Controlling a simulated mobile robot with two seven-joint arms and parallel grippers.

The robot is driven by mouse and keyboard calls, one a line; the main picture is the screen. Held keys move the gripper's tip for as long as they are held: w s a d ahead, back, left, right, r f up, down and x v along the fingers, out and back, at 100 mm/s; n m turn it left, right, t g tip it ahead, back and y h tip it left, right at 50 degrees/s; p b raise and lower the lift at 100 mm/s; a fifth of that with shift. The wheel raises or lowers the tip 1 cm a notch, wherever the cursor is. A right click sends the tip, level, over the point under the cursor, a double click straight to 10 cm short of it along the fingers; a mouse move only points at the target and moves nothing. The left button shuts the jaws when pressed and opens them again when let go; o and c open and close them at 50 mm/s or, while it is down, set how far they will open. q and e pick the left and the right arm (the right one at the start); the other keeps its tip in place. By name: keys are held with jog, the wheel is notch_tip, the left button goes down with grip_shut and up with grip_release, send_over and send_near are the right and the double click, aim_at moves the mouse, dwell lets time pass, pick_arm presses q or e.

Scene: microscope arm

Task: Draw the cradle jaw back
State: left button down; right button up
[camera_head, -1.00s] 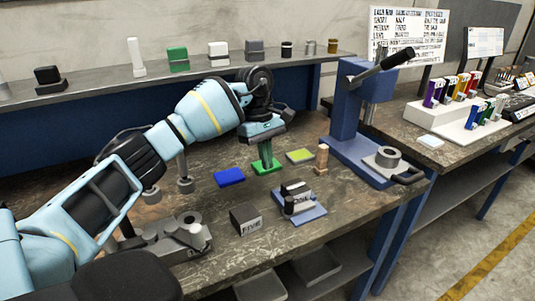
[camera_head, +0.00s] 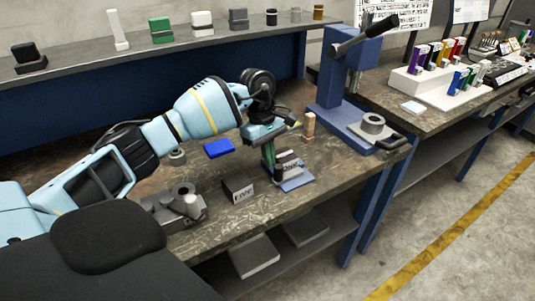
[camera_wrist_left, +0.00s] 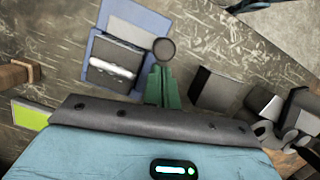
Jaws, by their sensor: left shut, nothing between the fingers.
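The cradle is a dark block with a pale bar on a blue base plate (camera_head: 298,184). It stands on the bench, partly hidden behind my gripper. In the left wrist view its dark block (camera_wrist_left: 112,67) lies left of the fingers, with a round dark knob (camera_wrist_left: 164,48) just beyond the fingertips. I cannot tell which part is the jaw. My left gripper (camera_head: 268,163) points down with green fingers, shut and empty, at the cradle's left side. It also shows in the left wrist view (camera_wrist_left: 161,72). Whether the fingers touch the cradle is unclear. My right gripper is not in view.
A dark block marked FIVE (camera_head: 238,188) stands left of the cradle. A blue pad (camera_head: 218,149) lies behind it. A wooden peg (camera_head: 309,126) and a blue press (camera_head: 345,75) stand to the right. A grey fixture (camera_head: 175,207) is at the left.

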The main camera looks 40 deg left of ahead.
aim_at(277, 169)
pick_arm(q)
jog(key=shift+d, duration=0.1)
jog(key=d, duration=0.1)
jog(key=s+d+p, duration=0.1)
jog(key=d, duration=0.1)
jog(key=shift+s+r, duration=0.1)
jog(key=shift+s, duration=0.05)
jog(key=shift+s+d, duration=0.15)
jog(key=shift+d, duration=0.25)
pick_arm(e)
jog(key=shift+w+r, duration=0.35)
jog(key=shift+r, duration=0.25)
pick_arm(q)
jog(key=shift+a, duration=0.1)
